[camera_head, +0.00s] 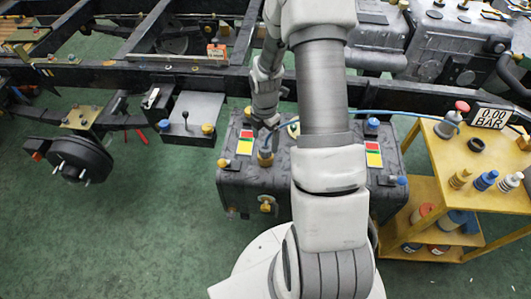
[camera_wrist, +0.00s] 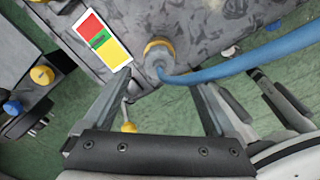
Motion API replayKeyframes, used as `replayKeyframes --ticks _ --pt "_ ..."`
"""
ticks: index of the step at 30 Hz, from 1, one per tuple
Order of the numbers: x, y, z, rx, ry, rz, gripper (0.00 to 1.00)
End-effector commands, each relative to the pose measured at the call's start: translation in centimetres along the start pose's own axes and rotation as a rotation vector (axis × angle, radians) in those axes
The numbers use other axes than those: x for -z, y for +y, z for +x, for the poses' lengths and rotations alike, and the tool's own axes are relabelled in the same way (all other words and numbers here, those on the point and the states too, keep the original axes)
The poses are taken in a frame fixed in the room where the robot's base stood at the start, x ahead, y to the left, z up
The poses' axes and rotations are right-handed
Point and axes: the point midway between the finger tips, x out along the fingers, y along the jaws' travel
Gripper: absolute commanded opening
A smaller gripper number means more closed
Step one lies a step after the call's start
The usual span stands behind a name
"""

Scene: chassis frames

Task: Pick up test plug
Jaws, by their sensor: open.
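The test plug (camera_wrist: 158,62) is a grey fitting with a blue hose (camera_wrist: 245,55) running off it to the right. It sits at a brass-coloured ring on top of a dark grey tank; in the head view the plug (camera_head: 266,143) is small and partly hidden by my arm. My gripper (camera_wrist: 162,88) is open in the wrist view, with one finger on each side of the plug, near it and with a visible gap. In the head view my gripper (camera_head: 268,122) is above the tank top, close to the plug. I cannot tell any contact.
The tank (camera_head: 233,190) carries red-yellow-green labels (camera_head: 245,142) and several fittings. A yellow cart (camera_head: 425,145) at right holds several plugs and a display (camera_head: 491,117) reading 0.00 BAR. Dark frame rails (camera_head: 140,75) cross behind. The green floor (camera_head: 150,240) at lower left is clear.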

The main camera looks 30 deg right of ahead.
Motion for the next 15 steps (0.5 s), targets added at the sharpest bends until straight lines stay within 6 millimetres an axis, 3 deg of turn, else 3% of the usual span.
replayKeyframes --ticks 9,15 --pt "-0.2 0.1 4.3 0.002 0.001 -0.001 0.91" --pt "-0.3 0.1 5.2 -0.001 -0.001 0.0 0.91"
